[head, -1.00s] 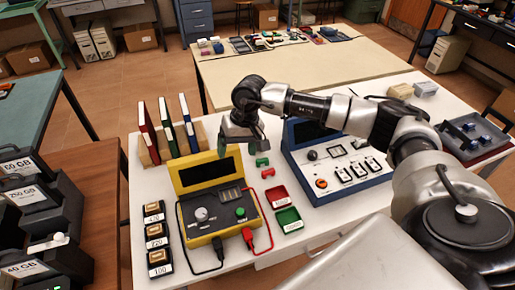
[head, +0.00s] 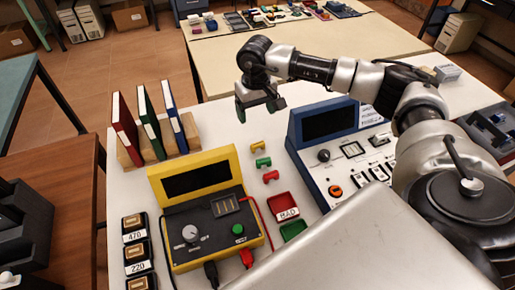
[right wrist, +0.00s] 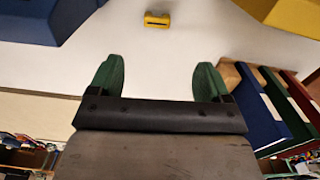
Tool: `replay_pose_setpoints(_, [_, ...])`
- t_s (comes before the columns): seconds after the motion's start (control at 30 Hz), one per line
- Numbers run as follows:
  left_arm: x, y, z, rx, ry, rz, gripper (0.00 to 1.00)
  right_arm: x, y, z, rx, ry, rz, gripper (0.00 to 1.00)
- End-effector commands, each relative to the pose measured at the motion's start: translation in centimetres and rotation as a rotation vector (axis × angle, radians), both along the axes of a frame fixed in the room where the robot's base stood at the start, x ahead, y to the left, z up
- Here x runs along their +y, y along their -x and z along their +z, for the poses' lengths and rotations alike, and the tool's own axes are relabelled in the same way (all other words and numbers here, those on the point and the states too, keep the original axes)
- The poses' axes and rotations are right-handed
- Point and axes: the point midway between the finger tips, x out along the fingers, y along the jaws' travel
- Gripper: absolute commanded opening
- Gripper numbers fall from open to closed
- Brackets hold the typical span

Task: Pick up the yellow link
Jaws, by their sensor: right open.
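The yellow link (head: 258,147) is a small spool-shaped piece lying on the white table. It is the farthest in a short row with a green link (head: 263,162) and a red link (head: 270,176). My right gripper (head: 260,109) is open and empty, above the table and beyond the yellow link in the head view. In the right wrist view, the yellow link (right wrist: 157,20) lies at the top middle, ahead of and apart from the open green fingertips (right wrist: 158,78). My left gripper is not in view.
A yellow tester (head: 205,205) stands left of the links, and a blue console (head: 335,150) stands right. Books in a wooden rack (head: 150,150) are at the far left. A red bin (head: 283,206) and a green bin (head: 293,230) lie nearer. White table around the links is bare.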

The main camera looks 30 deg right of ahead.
Motion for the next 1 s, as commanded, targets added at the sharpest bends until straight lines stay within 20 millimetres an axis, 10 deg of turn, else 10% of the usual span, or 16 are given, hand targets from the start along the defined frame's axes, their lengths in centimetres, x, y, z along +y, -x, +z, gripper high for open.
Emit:
replay_pose_setpoints(0.27, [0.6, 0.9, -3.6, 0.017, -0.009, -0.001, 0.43, 0.0, 0.0, -3.6, 0.000, -0.001, 0.000, 0.79])
replay_pose_setpoints(1.0, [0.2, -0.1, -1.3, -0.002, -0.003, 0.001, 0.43, -0.4, 0.6, -12.2, 0.004, 0.000, 0.000, 0.79])
